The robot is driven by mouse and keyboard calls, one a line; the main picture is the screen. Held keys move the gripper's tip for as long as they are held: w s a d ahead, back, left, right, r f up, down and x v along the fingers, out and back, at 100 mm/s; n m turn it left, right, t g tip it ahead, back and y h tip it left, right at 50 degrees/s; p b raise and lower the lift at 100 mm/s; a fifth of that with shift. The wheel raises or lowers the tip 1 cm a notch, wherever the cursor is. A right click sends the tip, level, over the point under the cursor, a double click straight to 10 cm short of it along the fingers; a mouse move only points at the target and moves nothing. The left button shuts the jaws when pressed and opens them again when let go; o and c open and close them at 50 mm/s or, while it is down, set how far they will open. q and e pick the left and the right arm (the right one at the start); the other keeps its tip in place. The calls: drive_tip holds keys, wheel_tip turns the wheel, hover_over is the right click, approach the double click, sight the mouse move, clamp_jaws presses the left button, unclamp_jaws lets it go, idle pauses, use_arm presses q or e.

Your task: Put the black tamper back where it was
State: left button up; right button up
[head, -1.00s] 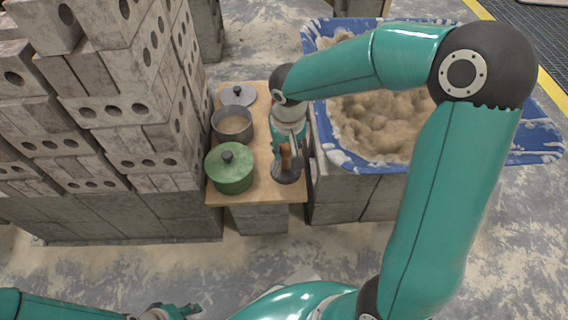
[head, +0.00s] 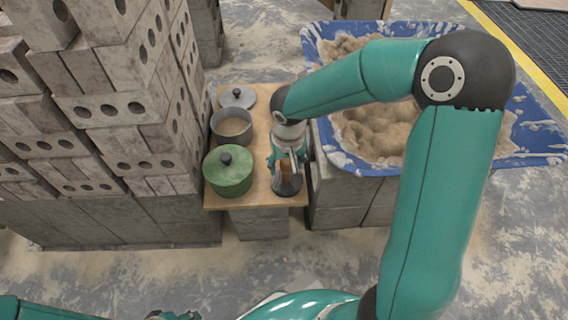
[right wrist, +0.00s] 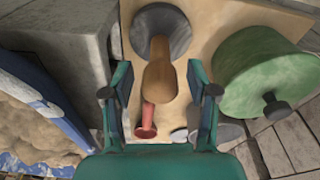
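The black tamper, with a dark round base (head: 288,187) and a brown wooden handle (head: 286,170), stands on the wooden board near its front right corner. In the right wrist view its base (right wrist: 172,38) and handle (right wrist: 160,83) show clearly. My right gripper (head: 288,160) is above it. In the right wrist view my right gripper (right wrist: 159,94) is open, with the handle between its fingers and a gap on both sides. My left gripper (head: 174,316) barely shows at the bottom edge of the head view; its fingers cannot be made out.
The wooden board (head: 258,178) also carries a green lidded pot (head: 228,175), an open grey pot (head: 232,127) and a grey lid (head: 240,98). Blocks (head: 130,110) rise at left; a blue tub (head: 535,150) stands at right. A small red object (right wrist: 146,122) shows near the handle.

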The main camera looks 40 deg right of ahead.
drive_tip(key=shift+r, duration=0.2)
wheel_tip(320, 180, up, 11)
drive_tip(key=s+p, duration=0.1)
drive_tip(key=p, duration=0.4)
drive_tip(key=s+a+f+y, duration=0.1)
drive_tip(key=s+a+f, duration=0.3)
drive_tip(key=f, duration=0.5)
drive_tip(key=s+a+f+n+y, duration=0.1)
drive_tip(key=s+a+f, duration=0.3)
drive_tip(key=f, duration=0.6)
drive_tip(key=s+a+f+n+y, duration=0.1)
drive_tip(key=s+a+f+y, duration=0.1)
drive_tip(key=s+a+f, duration=0.2)
drive_tip(key=a+f, duration=0.3)
drive_tip(key=f, duration=0.2)
drive_tip(key=shift+s+a+f+g+y, duration=0.2)
drive_tip(key=shift+f+g+y, duration=0.05)
drive_tip(key=shift+g+y, duration=0.05)
